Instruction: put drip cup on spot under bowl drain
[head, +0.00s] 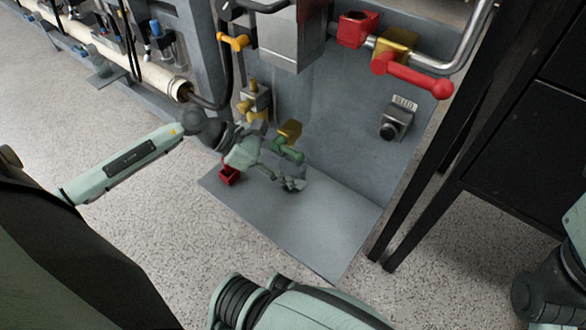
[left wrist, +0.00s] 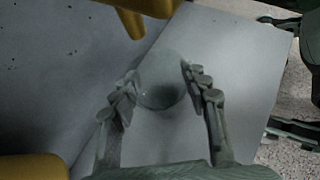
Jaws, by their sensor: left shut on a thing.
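The drip cup (left wrist: 163,82) is a clear, greyish round cup. It sits between the two grey fingers of my left gripper (left wrist: 160,88) in the left wrist view, and the fingers are shut on it. In the head view, my left gripper (head: 292,181) is low in front of the grey panel, over the grey base plate (head: 335,215). The cup is hard to make out there, and I cannot tell whether it touches the plate. A brass fitting (head: 290,130) with a green handle (head: 282,149) is just above the gripper. I cannot make out the bowl drain or a marked spot.
A grey box (head: 293,38) hangs on the panel above. A brass valve (head: 255,100) and a small red block (head: 229,175) are near my left wrist. Dark table legs (head: 408,215) stand right.

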